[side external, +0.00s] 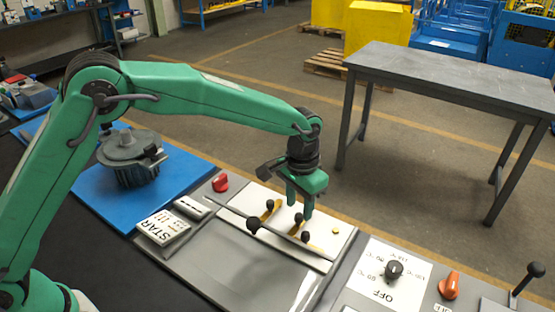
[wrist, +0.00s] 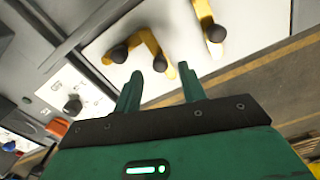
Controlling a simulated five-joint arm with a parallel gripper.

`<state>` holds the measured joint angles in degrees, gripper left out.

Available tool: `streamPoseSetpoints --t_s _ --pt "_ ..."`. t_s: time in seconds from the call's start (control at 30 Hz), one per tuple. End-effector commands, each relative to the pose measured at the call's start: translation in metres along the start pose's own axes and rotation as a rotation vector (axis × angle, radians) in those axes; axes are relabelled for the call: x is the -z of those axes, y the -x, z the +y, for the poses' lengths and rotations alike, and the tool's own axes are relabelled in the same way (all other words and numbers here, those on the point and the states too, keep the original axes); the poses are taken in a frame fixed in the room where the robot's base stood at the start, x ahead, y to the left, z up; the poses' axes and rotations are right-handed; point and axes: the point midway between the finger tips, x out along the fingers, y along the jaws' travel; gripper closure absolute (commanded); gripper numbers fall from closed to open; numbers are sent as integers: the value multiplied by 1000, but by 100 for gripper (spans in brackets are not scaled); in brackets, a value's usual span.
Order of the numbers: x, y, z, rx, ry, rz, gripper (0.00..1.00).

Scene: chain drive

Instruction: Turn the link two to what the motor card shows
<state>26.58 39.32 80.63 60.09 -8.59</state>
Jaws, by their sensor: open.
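The motor card (side external: 163,227) is a white plate lettered "STAR" with small marks below, too small to read fully. The motor (side external: 132,165) is a dark round ribbed body on a blue mat. Yellow links with black knobs lie on a white panel; one link (side external: 269,209) is at left and another (side external: 298,226) at right. The wrist view shows a yellow link (wrist: 150,41) and a second yellow link (wrist: 203,13). I cannot tell which is link two. My gripper (side external: 300,203) is open and empty above the panel, its fingers (wrist: 160,86) pointing toward the links.
A long grey rod (side external: 228,212) with a black ball crosses the panel's front. A red knob (side external: 220,183) stands at left. A black dial (side external: 394,270) marked "OFF", an orange knob (side external: 450,286) and a black-topped lever (side external: 527,280) stand at right.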

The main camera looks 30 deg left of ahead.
Motion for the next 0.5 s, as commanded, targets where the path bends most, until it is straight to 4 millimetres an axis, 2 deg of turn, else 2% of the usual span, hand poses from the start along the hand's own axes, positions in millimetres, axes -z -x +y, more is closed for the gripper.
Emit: streamPoseSetpoints --t_s 0.23,0.5 --pt "0 -26 0 0 0 -1 59" --pt "0 -32 0 0 0 0 59"
